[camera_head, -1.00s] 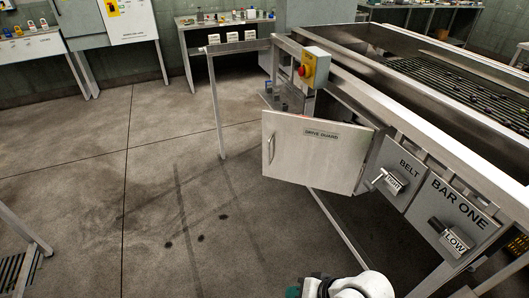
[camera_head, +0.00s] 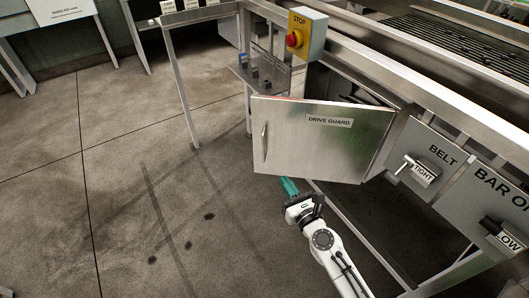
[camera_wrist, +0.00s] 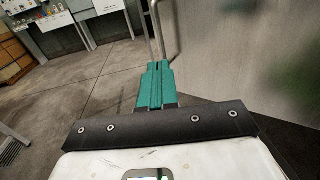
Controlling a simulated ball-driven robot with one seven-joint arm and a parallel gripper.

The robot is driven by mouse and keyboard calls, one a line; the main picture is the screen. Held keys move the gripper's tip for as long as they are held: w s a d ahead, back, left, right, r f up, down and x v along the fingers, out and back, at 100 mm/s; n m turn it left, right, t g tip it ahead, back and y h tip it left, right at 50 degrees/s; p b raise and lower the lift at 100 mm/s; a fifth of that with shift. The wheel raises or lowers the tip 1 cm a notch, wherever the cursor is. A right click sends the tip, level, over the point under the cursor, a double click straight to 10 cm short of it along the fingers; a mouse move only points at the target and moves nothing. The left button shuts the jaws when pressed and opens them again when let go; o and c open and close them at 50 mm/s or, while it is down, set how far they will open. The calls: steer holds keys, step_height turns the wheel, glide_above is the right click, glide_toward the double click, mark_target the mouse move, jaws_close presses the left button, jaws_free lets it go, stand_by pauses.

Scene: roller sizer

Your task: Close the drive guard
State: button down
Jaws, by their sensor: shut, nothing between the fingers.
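The drive guard (camera_head: 330,150) is a flat metal door with a "DRIVE GUARD" label, swung open from the machine frame on its right-hand side. Its vertical bar handle (camera_head: 264,143) is near the door's left edge. My gripper (camera_head: 288,184), with teal fingers, is shut and empty just below the door's lower edge, a little right of the handle. In the wrist view, the teal fingers (camera_wrist: 157,72) point toward the handle (camera_wrist: 155,28), and the door's face (camera_wrist: 240,50) fills the right side. I cannot tell whether the fingers touch the door.
A yellow box with a red STOP button (camera_head: 295,39) sits above the door. The BELT lever (camera_head: 405,165) and BAR ONE lever (camera_head: 492,224) stick out on the right. A frame leg (camera_head: 181,85) stands at left. The floor at left is clear.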

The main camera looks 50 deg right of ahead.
mark_target(263, 149)
steer(key=x, duration=1.2)
steer(key=shift+w+p, duration=0.3)
steer(key=shift+p, duration=0.05)
steer(key=shift+d, duration=0.1)
